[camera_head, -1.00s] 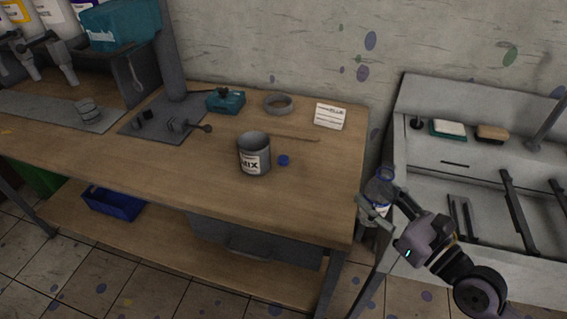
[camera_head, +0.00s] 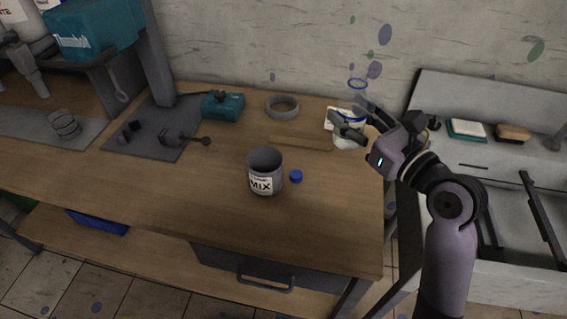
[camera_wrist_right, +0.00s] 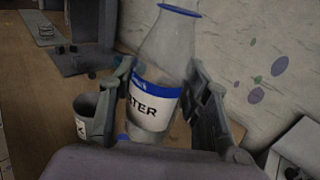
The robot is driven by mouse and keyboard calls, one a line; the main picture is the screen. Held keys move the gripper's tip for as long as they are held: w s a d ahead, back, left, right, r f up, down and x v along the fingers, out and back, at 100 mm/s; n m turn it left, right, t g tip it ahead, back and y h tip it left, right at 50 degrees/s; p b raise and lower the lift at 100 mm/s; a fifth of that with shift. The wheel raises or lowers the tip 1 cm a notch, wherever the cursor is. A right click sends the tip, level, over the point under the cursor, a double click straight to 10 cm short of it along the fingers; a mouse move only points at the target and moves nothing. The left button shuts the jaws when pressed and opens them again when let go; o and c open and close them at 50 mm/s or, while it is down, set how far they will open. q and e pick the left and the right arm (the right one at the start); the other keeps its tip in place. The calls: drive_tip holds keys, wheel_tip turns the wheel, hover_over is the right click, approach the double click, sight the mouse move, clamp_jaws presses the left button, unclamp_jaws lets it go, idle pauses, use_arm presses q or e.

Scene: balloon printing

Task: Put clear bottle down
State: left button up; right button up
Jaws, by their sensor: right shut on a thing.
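The clear bottle (camera_head: 347,138) has a blue rim and a white label with a blue band. In the right wrist view the bottle (camera_wrist_right: 160,98) stands between the two fingers, its label partly reading "TER". My right gripper (camera_head: 350,122) is shut on it at the back right of the wooden table (camera_head: 225,220). The bottle looks roughly upright; I cannot tell whether its base touches the table. My left gripper is not in view.
A grey MIX can (camera_head: 265,172) and a blue cap (camera_head: 296,176) stand left of the bottle. A stick (camera_head: 300,143), a grey ring (camera_head: 282,106) and a teal box (camera_head: 222,105) lie nearby. The front right tabletop is clear.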

drive_tip(key=shift+w+a+f+b, duration=0.1)
drive_tip(key=shift+a+f+b, duration=0.1)
drive_tip(key=shift+f, duration=0.25)
drive_tip(key=shift+w+a+f+b, duration=0.1)
drive_tip(key=shift+f+b, duration=0.05)
drive_tip(key=shift+f, duration=0.25)
drive_tip(key=f+b, duration=0.2)
drive_tip(key=f, duration=0.4)
drive_tip(key=f+b, duration=0.2)
drive_tip(key=f, duration=0.3)
drive_tip(key=f+b, duration=0.2)
drive_tip(key=f, duration=0.4)
drive_tip(key=shift+s+d+f, duration=0.2)
drive_tip(key=shift+s+f, duration=0.05)
drive_tip(key=shift+f, duration=0.25)
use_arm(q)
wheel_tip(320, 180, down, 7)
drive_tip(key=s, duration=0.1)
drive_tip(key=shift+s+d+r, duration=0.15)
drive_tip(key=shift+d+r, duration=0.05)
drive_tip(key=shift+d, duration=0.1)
